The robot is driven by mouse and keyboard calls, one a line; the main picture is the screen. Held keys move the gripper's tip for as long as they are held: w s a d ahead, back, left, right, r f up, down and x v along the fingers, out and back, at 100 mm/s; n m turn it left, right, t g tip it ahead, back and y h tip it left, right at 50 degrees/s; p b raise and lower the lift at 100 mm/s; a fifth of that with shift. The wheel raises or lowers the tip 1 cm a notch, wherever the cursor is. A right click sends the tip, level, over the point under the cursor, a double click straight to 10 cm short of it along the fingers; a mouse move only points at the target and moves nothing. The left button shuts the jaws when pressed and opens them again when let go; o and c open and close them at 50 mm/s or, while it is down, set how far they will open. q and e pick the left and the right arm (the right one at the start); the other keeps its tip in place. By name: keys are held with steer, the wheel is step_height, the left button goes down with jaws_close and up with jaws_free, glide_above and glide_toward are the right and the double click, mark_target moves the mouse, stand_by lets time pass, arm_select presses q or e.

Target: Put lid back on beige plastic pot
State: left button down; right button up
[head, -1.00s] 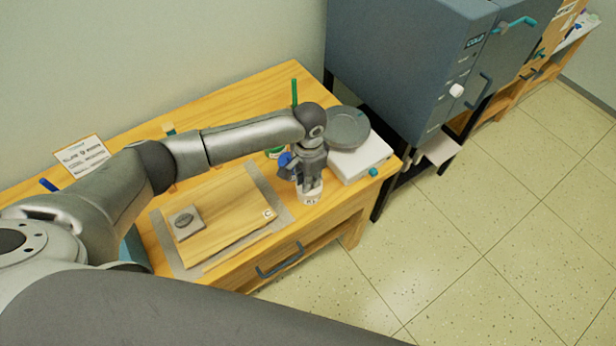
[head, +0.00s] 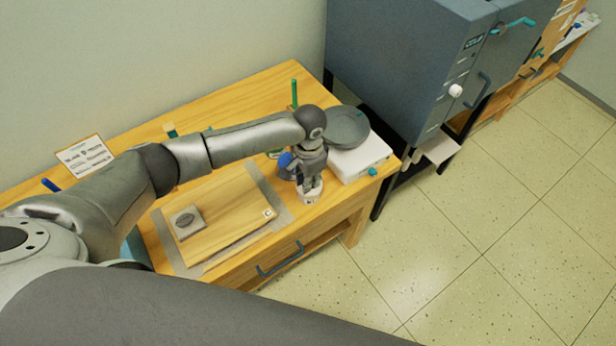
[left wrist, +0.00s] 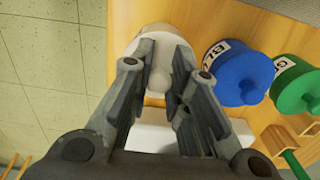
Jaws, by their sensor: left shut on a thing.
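The beige pot (head: 311,198) is a small pale container with a label near the table's front right corner. In the left wrist view, a pale round lid with a knob (left wrist: 158,78) shows between the fingers. My left gripper (head: 311,184) points down from above, and its fingers are shut on the lid's knob; it also shows in the left wrist view (left wrist: 162,70). The fingers hide part of the lid and the pot, so I cannot tell whether the lid is seated or held just above. My right gripper is not in view.
A blue pot (left wrist: 240,72) and a green pot (left wrist: 295,85) stand close beside. A white box (head: 360,160) with a grey round plate (head: 346,127) stands behind right. A wooden board (head: 228,212) bearing a grey tile lies left. A kiln (head: 405,60) stands beyond the table.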

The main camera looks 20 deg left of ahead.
arm_select(q)
steer(key=shift+p, duration=0.35)
stand_by(0.7)
stand_by(0.3)
steer(key=c, duration=1.3)
jaws_free()
steer(key=o, duration=0.5)
steer(key=shift+r+p, duration=3.5)
steer(key=shift+p, duration=0.4)
